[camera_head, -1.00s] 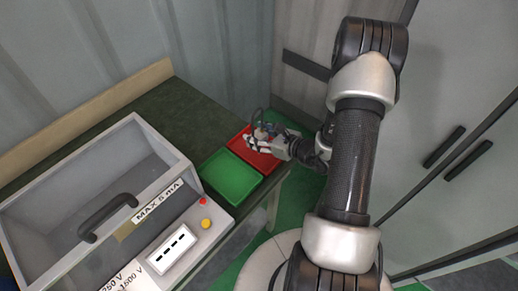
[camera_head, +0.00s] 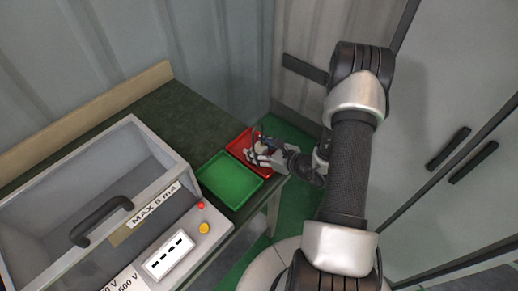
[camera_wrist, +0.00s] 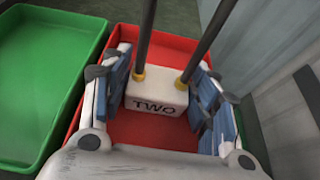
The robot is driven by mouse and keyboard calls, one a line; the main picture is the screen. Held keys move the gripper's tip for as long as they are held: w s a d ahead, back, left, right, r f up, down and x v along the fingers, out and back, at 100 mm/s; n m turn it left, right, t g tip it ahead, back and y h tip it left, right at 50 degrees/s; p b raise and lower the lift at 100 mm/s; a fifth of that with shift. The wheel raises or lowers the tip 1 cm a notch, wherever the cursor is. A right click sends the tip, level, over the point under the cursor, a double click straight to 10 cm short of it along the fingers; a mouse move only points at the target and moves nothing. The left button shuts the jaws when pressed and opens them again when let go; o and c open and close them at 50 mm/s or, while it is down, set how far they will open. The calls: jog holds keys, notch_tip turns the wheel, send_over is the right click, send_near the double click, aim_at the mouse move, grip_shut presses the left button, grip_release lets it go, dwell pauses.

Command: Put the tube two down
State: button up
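Tube two is a white block marked TWO (camera_wrist: 157,95) with two dark rods rising from brass-coloured collars. In the wrist view it is inside or just above the red tray (camera_wrist: 150,134). My gripper (camera_wrist: 158,85) has its blue-padded fingers on either side of the block, very close to it. I cannot tell whether both pads press on it or whether the block touches the tray floor. In the head view my gripper (camera_head: 263,157) is over the red tray (camera_head: 239,143), and the tube is too small to make out clearly.
An empty green tray (camera_head: 230,180) stands beside the red one; it also shows in the wrist view (camera_wrist: 45,75). A grey device (camera_head: 184,237) with a handle, display and buttons stands at the left. The dark bench top behind the trays is clear. A wall is close behind.

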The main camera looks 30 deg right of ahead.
jog(key=shift+o, duration=1.4)
